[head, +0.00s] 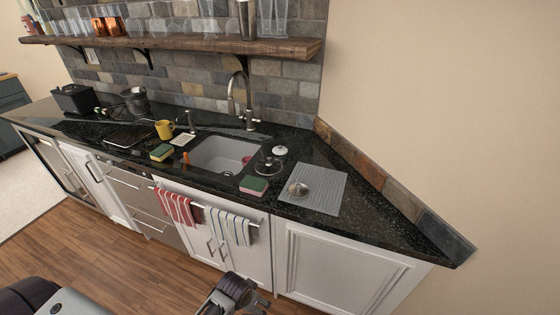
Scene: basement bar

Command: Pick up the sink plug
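I cannot say for sure which small item is the sink plug. A small round metal piece with a knob (298,188) lies on the grey ribbed mat (328,186) right of the sink. A dark round item (267,165) stands at the right rim of the white sink (222,154). A white round item (280,150) is just behind it. A gripper, which I take as my right one (238,289), shows at the bottom edge, low in front of the cabinets and far from the counter; its fingers are too unclear to read. My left gripper is out of view.
Sponges (254,185) (162,152) and a yellow mug (165,129) stand around the sink. A tall faucet (240,98) rises behind it. Towels (230,227) hang on the cabinet front. A glass-laden shelf (180,44) is above. The right counter end (400,225) is clear.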

